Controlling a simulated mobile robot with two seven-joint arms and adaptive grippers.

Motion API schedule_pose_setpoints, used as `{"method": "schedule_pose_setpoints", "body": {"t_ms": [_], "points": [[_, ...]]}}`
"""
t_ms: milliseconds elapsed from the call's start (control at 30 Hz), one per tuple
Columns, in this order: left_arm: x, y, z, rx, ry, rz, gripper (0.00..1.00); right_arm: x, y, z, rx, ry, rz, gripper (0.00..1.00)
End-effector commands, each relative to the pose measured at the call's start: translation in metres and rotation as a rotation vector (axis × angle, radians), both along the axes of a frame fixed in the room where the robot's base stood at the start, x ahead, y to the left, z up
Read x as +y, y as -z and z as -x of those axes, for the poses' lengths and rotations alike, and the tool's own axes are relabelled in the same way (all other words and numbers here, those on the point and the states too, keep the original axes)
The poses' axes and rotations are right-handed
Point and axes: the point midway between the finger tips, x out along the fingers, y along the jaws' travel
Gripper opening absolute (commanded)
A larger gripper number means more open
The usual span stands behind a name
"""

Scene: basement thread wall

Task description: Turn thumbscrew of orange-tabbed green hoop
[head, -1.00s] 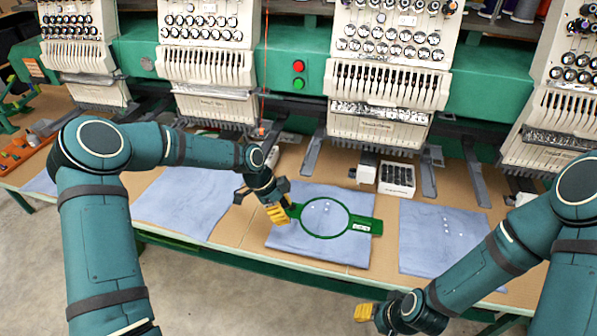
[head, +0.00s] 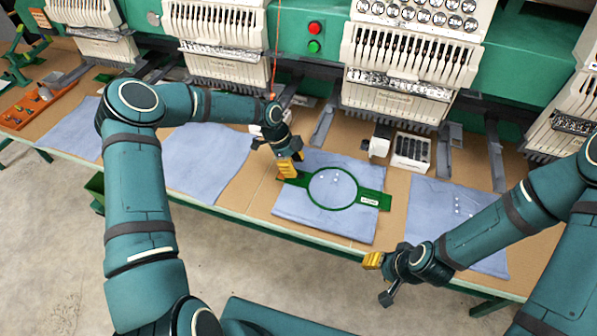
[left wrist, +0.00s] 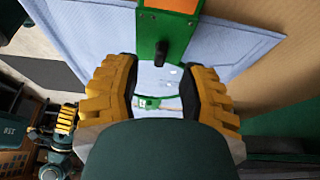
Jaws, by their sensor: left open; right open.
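The green hoop (head: 372,199) lies on a blue cloth (head: 300,213) on the table, its ring around part of the cloth. My left gripper (head: 288,168) is at the hoop's left end, with its yellow fingers pointing down. In the left wrist view the hoop's green bracket (left wrist: 152,20) carries an orange tab (left wrist: 175,4) and a dark thumbscrew (left wrist: 162,50). The thumbscrew stands just beyond the gap between the open yellow fingers (left wrist: 161,88), which hold nothing. The orange tab is not visible in the head view. My right gripper (head: 380,266) is open and empty in front of the table edge.
Embroidery machine heads (head: 405,60) stand along the back. A white box of dark spools (head: 411,151) sits behind the hoop. Other blue cloths (head: 203,160) lie to either side. An orange tray (head: 25,112) is at far left. Open floor lies in front.

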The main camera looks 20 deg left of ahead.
Motion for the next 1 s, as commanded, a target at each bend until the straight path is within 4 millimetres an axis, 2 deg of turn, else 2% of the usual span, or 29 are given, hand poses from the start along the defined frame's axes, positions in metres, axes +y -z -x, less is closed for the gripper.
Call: {"method": "schedule_pose_setpoints", "body": {"t_ms": [100, 233, 600, 633, 700, 767, 1000], "points": [[-0.007, 0.016, 0.0, 0.001, 0.001, 0.001, 0.41, 0.0, 0.0, 0.0, 0.0, 0.0, 0.0, 0.47], [-0.011, 0.027, 0.001, 0.001, 0.0, -0.001, 0.41, 0.0, 0.0, 0.0, 0.0, 0.0, 0.0, 0.47], [-0.013, 0.032, 0.0, -0.001, 0.0, -0.001, 0.41, 0.0, 0.0, 0.0, 0.0, 0.0, 0.0, 0.47], [-0.013, 0.032, 0.0, -0.001, 0.0, -0.001, 0.44, 0.0, 0.0, 0.0, 0.0, 0.0, 0.0, 0.47], [-0.013, 0.032, 0.0, -0.001, 0.0, -0.001, 0.2, 0.0, 0.0, 0.0, 0.0, 0.0, 0.0, 0.47], [-0.013, 0.032, 0.0, -0.001, 0.0, -0.001, 0.0, 0.0, 0.0, 0.0, 0.0, 0.0, 0.0, 0.47], [-0.013, 0.032, 0.001, 0.0, 0.0, -0.001, 0.0, 0.0, 0.0, 0.0, 0.0, 0.0, 0.0, 0.47]]}}
